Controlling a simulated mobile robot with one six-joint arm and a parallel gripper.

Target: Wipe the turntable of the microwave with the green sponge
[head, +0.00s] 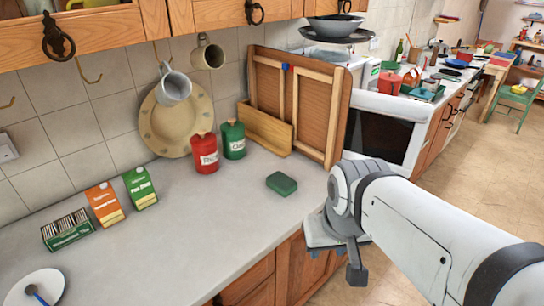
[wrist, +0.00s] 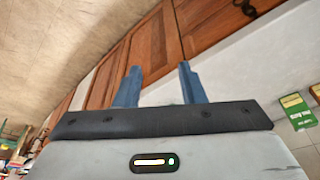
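The green sponge (head: 281,183) lies flat on the grey counter in the head view. My gripper (wrist: 159,70) is open and empty in the wrist view, its two blue fingers wide apart. In the head view it shows at the counter's front edge, to the right of and nearer than the sponge, not touching it. A white appliance with a dark front (head: 378,138) stands beyond the wooden panel; I cannot tell whether it is the microwave or an oven. No turntable is visible.
Red and green canisters (head: 205,153) stand behind the sponge. A wooden rack (head: 264,130) and panel (head: 315,110) lean at the back. Cartons (head: 104,203), a tea box (head: 67,230) and a plate (head: 33,289) are at left. Mugs (head: 174,88) hang on the wall. The counter's middle is clear.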

